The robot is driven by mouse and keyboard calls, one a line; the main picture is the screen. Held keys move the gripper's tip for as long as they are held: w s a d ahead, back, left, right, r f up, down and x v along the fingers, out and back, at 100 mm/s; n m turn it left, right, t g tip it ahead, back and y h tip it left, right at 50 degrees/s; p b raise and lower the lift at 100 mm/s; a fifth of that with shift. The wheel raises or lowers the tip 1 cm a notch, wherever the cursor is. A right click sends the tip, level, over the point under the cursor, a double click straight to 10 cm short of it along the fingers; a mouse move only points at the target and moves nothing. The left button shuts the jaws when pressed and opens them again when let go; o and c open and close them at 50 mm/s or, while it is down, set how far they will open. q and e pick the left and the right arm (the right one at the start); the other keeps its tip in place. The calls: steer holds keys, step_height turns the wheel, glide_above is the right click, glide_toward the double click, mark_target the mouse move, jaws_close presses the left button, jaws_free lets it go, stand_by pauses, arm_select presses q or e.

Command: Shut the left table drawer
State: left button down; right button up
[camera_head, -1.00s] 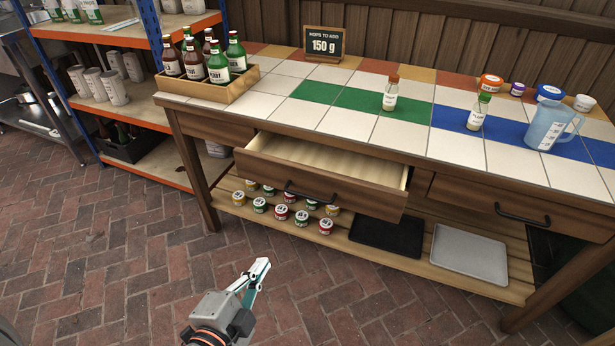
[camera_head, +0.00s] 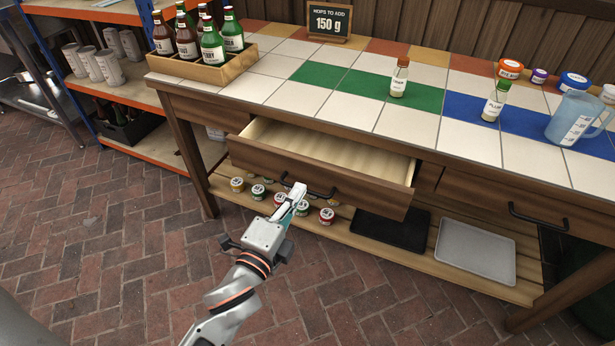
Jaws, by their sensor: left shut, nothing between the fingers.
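The left table drawer (camera_head: 340,190) is pulled out from under the tiled table (camera_head: 270,88). Its inside looks empty, and its dark bar handle (camera_head: 318,192) is on the front face. My left gripper (camera_head: 298,192) is shut and empty. Its fingertips overlap the drawer front near the left end of the handle; I cannot tell whether they touch it. My right gripper is not in view.
The right drawer (camera_head: 500,205) is closed. On the lower shelf are several small jars (camera_head: 327,216), a black tray (camera_head: 391,229) and a grey tray (camera_head: 476,250). A bottle crate (camera_head: 205,68), small bottles (camera_head: 399,78) and a jug (camera_head: 577,118) stand on the tabletop.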

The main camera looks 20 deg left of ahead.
mark_target(312, 169)
arm_select(q)
steer(key=w, duration=0.4)
steer(key=shift+d+f, duration=0.1)
steer(key=shift+f, duration=0.05)
steer(key=shift+w+b, duration=0.3)
steer(key=shift+w, duration=0.4)
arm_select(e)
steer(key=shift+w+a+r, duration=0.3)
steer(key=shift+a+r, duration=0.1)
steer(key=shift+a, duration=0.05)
